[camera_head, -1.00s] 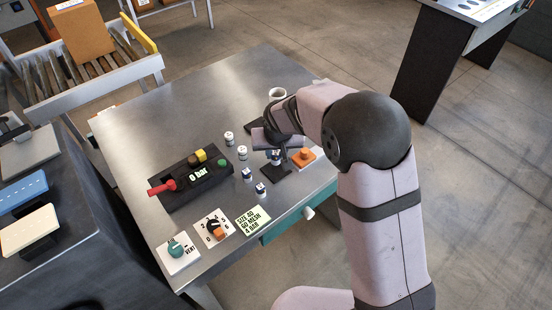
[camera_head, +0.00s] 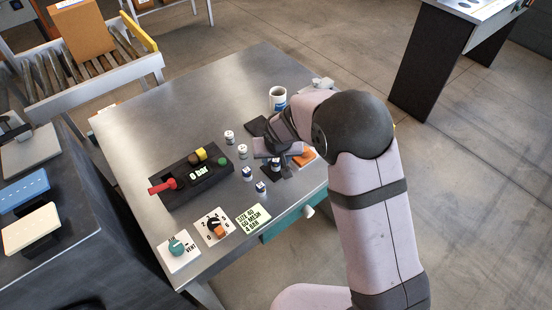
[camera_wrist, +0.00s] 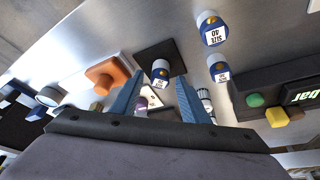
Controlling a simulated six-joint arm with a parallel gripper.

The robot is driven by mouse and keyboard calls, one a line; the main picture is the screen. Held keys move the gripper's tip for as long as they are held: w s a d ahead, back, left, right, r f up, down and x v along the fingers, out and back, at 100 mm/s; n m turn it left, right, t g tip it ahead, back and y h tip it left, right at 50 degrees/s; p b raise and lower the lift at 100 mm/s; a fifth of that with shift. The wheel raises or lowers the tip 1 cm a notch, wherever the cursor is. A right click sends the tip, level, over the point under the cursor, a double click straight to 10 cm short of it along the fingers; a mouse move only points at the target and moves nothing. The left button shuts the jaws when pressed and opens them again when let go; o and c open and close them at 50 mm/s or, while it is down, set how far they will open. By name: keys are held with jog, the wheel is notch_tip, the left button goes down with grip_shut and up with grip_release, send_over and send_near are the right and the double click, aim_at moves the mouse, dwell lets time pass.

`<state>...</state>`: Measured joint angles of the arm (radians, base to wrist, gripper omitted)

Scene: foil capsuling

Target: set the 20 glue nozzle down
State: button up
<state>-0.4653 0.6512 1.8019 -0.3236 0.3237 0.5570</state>
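My gripper (camera_head: 279,160) is over the right part of the steel table. In the wrist view its two blue fingers (camera_wrist: 160,80) are spread, with a gap on each side of a small nozzle (camera_wrist: 160,70). This nozzle has a blue band, a tan top and a white label too small to read surely. It stands upright on a dark square pad (camera_wrist: 158,52). In the head view my gripper hides the nozzle and part of the pad (camera_head: 268,167). Two more blue-banded nozzles stand beside the pad, one labelled size 40 (camera_wrist: 212,28) and another (camera_wrist: 218,68).
An orange button on a white base (camera_head: 303,156) is right of the pad. A black pressure box (camera_head: 190,178) reading 0 bar lies left. A white mug (camera_head: 278,98) stands behind. White-topped nozzles (camera_head: 229,137) stand between box and gripper. A size card (camera_head: 253,218) lies in front.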

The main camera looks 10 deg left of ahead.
jog(key=shift+r, duration=0.25)
jog(key=b+v, duration=0.3)
jog(key=v, duration=0.8)
jog(key=shift+r, duration=0.4)
jog(key=shift+s+d, duration=0.15)
jog(key=shift+d, duration=0.05)
jog(key=s+d+f+m+g, duration=0.1)
jog(key=s+d+f+g, duration=0.1)
jog(key=s+d, duration=0.8)
jog(key=s+d+f+m+g, duration=0.1)
jog(key=s+d+f, duration=0.4)
jog(key=s+d, duration=0.5)
jog(key=shift+s+f+g+h, duration=0.25)
jog(key=shift+s+g+h, duration=0.25)
jog(key=shift+g, duration=0.3)
jog(key=shift+f, duration=0.15)
